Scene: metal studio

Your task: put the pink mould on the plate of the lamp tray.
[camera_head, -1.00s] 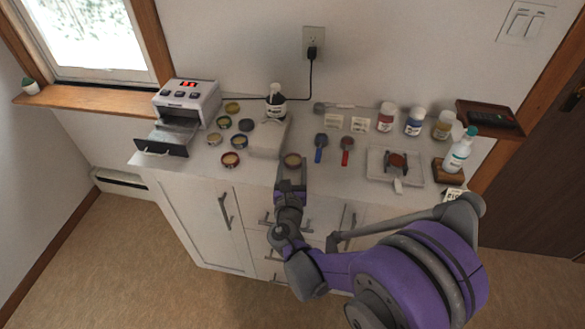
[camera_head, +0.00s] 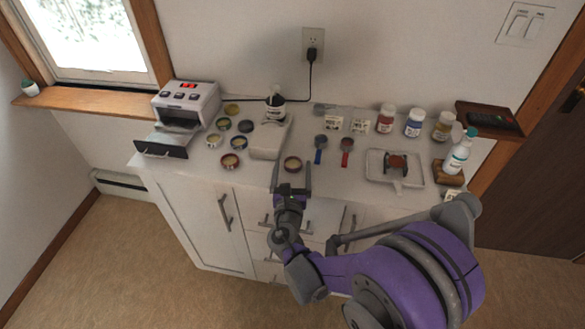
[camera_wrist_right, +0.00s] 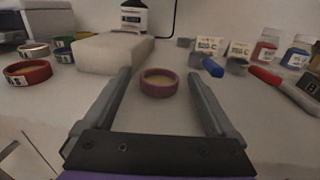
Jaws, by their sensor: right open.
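The pink mould (camera_head: 292,163) is a small round ring with a pale yellowish inside, standing on the white counter near its front edge. It also shows in the right wrist view (camera_wrist_right: 158,85). My right gripper (camera_head: 291,177) is open at the counter's front, with one finger on each side of the mould. Gaps show between both fingers and the mould in the wrist view. The lamp (camera_head: 187,100) is a white box with a red display at the counter's left end. Its tray (camera_head: 162,144) is pulled out at the front. My left gripper is not in view.
A pale block (camera_head: 267,140) stands close on the left of the mould. Several other round moulds, one of them red (camera_head: 230,161), lie between block and lamp. Blue (camera_head: 320,155) and red (camera_head: 346,152) handled tools lie to the right. A dish (camera_head: 395,168) and bottles stand further right.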

